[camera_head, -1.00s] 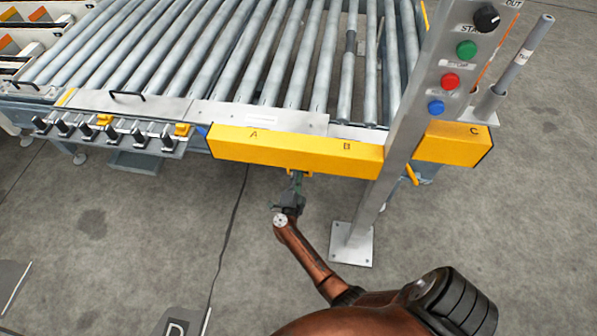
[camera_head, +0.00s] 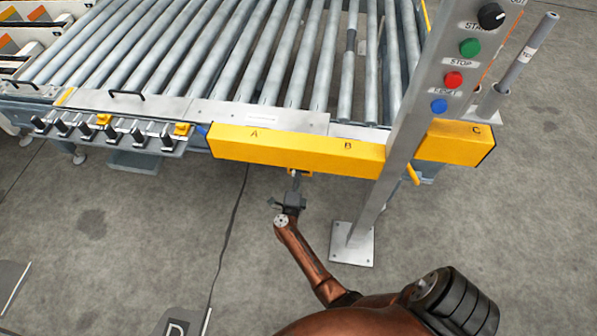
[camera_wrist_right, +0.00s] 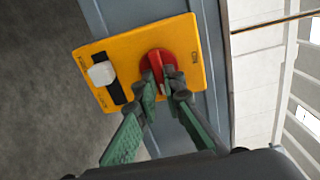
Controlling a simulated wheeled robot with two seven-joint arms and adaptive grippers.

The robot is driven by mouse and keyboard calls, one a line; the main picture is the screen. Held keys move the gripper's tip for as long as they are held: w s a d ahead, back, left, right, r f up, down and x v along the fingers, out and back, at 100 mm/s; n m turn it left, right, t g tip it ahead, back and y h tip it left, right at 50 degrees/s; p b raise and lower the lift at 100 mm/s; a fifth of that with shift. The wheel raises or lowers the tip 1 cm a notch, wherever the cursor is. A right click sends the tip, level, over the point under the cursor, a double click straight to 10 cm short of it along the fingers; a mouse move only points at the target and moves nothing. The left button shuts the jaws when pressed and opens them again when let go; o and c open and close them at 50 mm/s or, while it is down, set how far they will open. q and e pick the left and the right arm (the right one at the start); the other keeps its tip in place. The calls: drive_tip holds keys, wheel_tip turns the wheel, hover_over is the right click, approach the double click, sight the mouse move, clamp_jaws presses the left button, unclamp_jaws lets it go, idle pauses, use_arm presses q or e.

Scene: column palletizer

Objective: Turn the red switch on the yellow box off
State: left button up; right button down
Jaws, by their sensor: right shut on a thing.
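The yellow box (camera_wrist_right: 130,45) fills the upper middle of the right wrist view, fixed to a grey-blue beam. The red switch (camera_wrist_right: 158,62) is a round knob on the box's right half. My right gripper (camera_wrist_right: 165,88) has its fingers closed on the lower part of the red switch. A white knob on a black slot (camera_wrist_right: 102,74) sits beside it on the same box. In the head view my right gripper (camera_head: 295,178) reaches under the front yellow beam, and the box is mostly hidden there. My left gripper is not in view.
A long yellow beam (camera_head: 300,150) lettered A, B and C runs along the front of the roller conveyor (camera_head: 230,60). A grey control post (camera_head: 408,140) with green, red and blue buttons stands to the right of my arm.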

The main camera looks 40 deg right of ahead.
drive_tip(key=shift+s+f, duration=0.1)
drive_tip(key=shift+f, duration=0.05)
drive_tip(key=c, duration=2.1)
unclamp_jaws()
drive_tip(key=shift+o, duration=0.3)
